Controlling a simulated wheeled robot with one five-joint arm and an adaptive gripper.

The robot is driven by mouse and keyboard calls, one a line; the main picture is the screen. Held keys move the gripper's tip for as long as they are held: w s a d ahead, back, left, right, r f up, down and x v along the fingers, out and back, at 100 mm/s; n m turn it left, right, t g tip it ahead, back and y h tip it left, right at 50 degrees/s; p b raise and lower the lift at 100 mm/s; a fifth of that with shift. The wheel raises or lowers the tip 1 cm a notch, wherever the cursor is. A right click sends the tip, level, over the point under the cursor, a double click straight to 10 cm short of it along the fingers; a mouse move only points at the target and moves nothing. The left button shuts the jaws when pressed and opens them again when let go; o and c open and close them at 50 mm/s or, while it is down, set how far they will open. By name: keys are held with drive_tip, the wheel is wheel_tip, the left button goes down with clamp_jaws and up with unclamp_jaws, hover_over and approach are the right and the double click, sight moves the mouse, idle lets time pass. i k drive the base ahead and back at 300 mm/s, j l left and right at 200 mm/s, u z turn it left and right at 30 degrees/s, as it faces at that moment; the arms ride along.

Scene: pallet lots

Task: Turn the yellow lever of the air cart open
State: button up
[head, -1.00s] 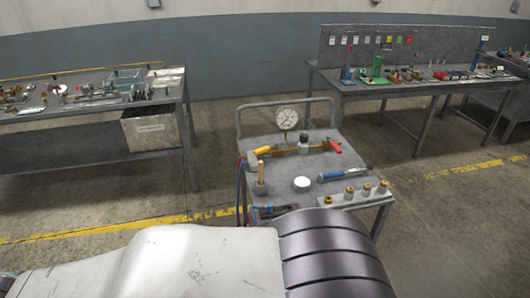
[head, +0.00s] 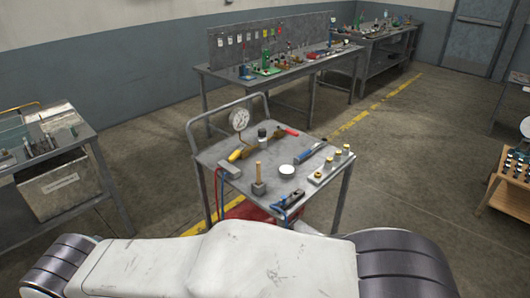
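The air cart (head: 215,158) is a grey metal cart with a push bar, standing in the middle of the head view beyond my arm. Its yellow lever (head: 236,155) is at the left rear of the top, just below a round white gauge (head: 239,119). A red lever or handle (head: 290,131) is to its right at the rear edge. Whether the yellow lever stands open or closed is too small to tell. My gripper is not in view; only my white arm links show along the bottom, apart from the lever.
The cart top also holds a wooden-handled mallet (head: 259,180), a white round piece (head: 286,171), a blue-handled tool (head: 310,151) and a block with brass fittings (head: 331,165). Workbenches stand at left (head: 75,150) and behind (head: 290,70). Floor right of the cart is clear.

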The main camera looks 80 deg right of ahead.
sight(237, 151)
drive_tip(key=i+l+z, duration=0.2)
drive_tip(key=i+z, duration=0.15)
drive_tip(key=i+l+z, duration=0.1)
drive_tip(key=i+z, duration=0.65)
drive_tip(key=i+l+u, duration=0.45)
drive_tip(key=i+l, duration=0.15)
drive_tip(key=l, duration=0.2)
